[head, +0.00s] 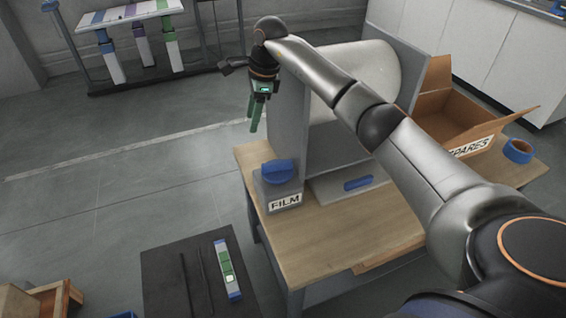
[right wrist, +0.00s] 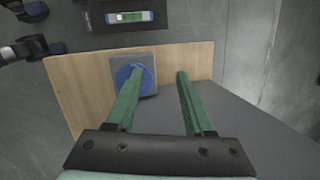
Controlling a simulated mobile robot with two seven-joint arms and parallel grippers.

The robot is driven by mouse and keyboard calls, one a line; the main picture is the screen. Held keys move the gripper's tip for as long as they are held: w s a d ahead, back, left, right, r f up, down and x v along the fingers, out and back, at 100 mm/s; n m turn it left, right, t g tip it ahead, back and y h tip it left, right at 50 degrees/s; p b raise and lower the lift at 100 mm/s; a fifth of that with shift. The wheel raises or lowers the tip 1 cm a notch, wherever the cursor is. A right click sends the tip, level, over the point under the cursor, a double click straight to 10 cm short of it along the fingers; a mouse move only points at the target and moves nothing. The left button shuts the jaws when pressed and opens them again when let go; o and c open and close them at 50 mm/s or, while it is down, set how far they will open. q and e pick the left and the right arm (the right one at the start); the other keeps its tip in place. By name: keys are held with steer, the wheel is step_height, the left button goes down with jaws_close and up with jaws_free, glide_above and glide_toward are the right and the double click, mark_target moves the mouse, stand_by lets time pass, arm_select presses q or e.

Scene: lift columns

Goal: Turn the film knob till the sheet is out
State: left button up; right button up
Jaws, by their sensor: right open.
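The knob shows round in the right wrist view (right wrist: 130,79). A large white film roll (head: 372,72) is mounted behind, partly hidden by my right arm. I see no loose sheet hanging out. My right gripper (head: 257,114) points down beside the grey upright panel, above and beyond the knob in the head view. Its green fingers (right wrist: 160,74) are open and apart; the left one overlaps the knob in the wrist picture. My left gripper is not seen.
The wooden table (head: 330,237) carries a grey plate with a blue handle (head: 358,184), an open SPARES box (head: 445,110) and a blue tape roll (head: 518,150). A black stand (head: 165,280) holds a lift column. A rack (head: 130,80) stands far left.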

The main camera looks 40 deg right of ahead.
mark_target(277, 162)
steer(key=s+d+f+g+h, duration=0.1)
steer(key=s+d+g+h, duration=0.1)
steer(key=s+d, duration=0.25)
steer(key=f, duration=0.8)
steer(key=a+f+b, duration=0.1)
steer(key=f, duration=0.3)
steer(key=shift+s+f, duration=0.1)
steer(key=shift+s, duration=0.15)
jaws_close()
